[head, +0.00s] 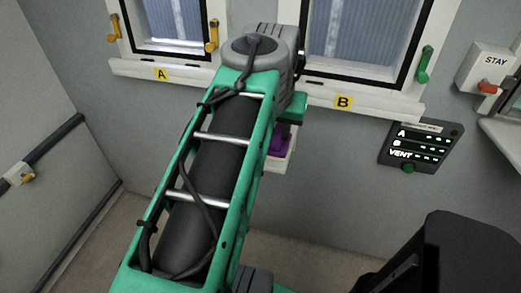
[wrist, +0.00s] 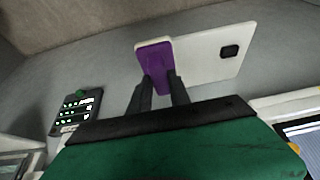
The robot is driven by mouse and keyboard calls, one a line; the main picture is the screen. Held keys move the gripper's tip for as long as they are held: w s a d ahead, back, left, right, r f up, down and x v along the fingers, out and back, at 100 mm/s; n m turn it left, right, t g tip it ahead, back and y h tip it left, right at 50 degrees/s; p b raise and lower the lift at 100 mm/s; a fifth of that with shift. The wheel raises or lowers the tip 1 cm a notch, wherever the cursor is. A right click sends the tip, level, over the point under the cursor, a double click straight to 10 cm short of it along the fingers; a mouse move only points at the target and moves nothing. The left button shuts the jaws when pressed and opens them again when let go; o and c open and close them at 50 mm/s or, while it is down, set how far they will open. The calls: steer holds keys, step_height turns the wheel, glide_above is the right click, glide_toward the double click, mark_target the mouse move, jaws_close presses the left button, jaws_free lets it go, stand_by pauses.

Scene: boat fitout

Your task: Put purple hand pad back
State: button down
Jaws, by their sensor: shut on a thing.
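The purple hand pad (wrist: 154,55) is between the two dark fingers of my gripper (wrist: 160,84) in the wrist view. My gripper is shut on the pad. The pad lies against or just in front of one end of a white holder (wrist: 208,55) that has a dark square at its other end; I cannot tell whether they touch. In the head view the pad (head: 279,142) shows purple beside my arm, with the white holder (head: 280,163) at the wall below sill B. My arm hides the rest of the holder and most of my gripper there.
Two windows have sills labelled A (head: 162,74) and B (head: 344,102), with yellow handles (head: 211,36) and a green handle (head: 424,65). A dark lit panel (head: 420,146) is on the wall to the right. A STAY box (head: 489,70) with a red lever is farther right. Rails run along the left wall.

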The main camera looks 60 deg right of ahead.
steer(key=w+d+f, duration=0.3)
steer(key=f, duration=0.1)
steer(key=w+d+f+p, duration=0.1)
steer(key=w+d+f, duration=0.2)
steer(key=f, duration=0.1)
steer(key=w+d+f, duration=0.3)
steer(key=d+f, duration=0.1)
steer(key=f, duration=0.1)
steer(key=shift+w+d, duration=0.1)
steer(key=shift+w, duration=0.05)
steer(key=c, duration=1.2)
jaws_free()
